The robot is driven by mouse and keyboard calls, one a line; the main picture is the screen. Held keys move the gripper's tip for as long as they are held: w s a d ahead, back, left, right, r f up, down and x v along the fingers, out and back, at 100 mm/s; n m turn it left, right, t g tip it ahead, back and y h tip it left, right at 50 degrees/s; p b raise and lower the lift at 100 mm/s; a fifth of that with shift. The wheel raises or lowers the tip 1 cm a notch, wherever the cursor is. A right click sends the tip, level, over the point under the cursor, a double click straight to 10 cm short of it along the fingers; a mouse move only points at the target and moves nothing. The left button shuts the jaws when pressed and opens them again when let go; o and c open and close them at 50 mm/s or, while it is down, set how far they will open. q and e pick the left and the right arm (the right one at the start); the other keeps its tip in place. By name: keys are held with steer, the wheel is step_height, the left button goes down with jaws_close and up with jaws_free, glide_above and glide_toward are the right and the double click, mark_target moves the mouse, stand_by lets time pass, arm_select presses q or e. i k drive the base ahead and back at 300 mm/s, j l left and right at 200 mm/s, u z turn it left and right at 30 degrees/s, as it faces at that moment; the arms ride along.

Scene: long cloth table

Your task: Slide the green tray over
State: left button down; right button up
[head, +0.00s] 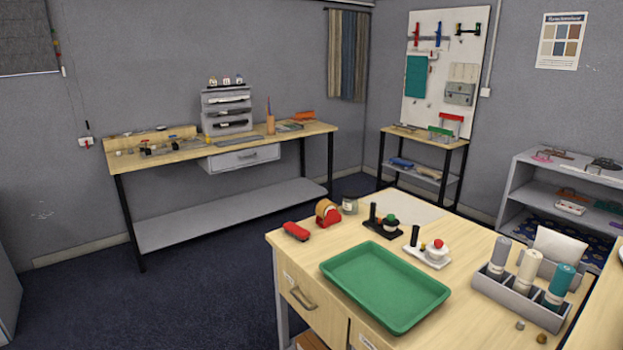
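The green tray (385,286) lies flat and empty on the light wooden table (462,322) at the lower right of the head view. It sits close to the table's front edge, above the drawers. Neither of my grippers shows in the head view.
Behind the tray are a red stapler (296,231), a tape dispenser (328,213), a black stand (383,223) and a white stand (428,249). A grey holder (516,298) with several bottles stands to its right. Bare wood lies between tray and holder. A workbench (222,145) stands at the back wall.

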mark_target(397, 295)
steer(key=i+j+z, duration=0.1)
steer(key=z, duration=0.35)
steer(key=j+z, duration=0.1)
steer(key=z, duration=0.3)
steer(key=i+j+z, duration=0.15)
steer(key=z, duration=0.3)
steer(key=j+z, duration=0.15)
steer(key=z, duration=0.25)
steer(key=j+z, duration=0.15)
steer(key=z, duration=0.3)
steer(key=j+z, duration=0.15)
steer(key=j, duration=0.3)
steer(key=k+j+z, duration=0.15)
steer(key=j, duration=0.3)
steer(key=j+z, duration=0.15)
steer(key=j, duration=0.3)
steer(key=k+j+z, duration=0.15)
steer(key=j, duration=0.25)
steer(key=k+j+z, duration=0.1)
steer(key=j, duration=0.35)
steer(key=k+j+z, duration=0.15)
steer(key=j, duration=0.25)
steer(key=k+j, duration=0.1)
steer(key=j, duration=0.2)
steer(key=k+j, duration=0.1)
steer(key=j, duration=0.2)
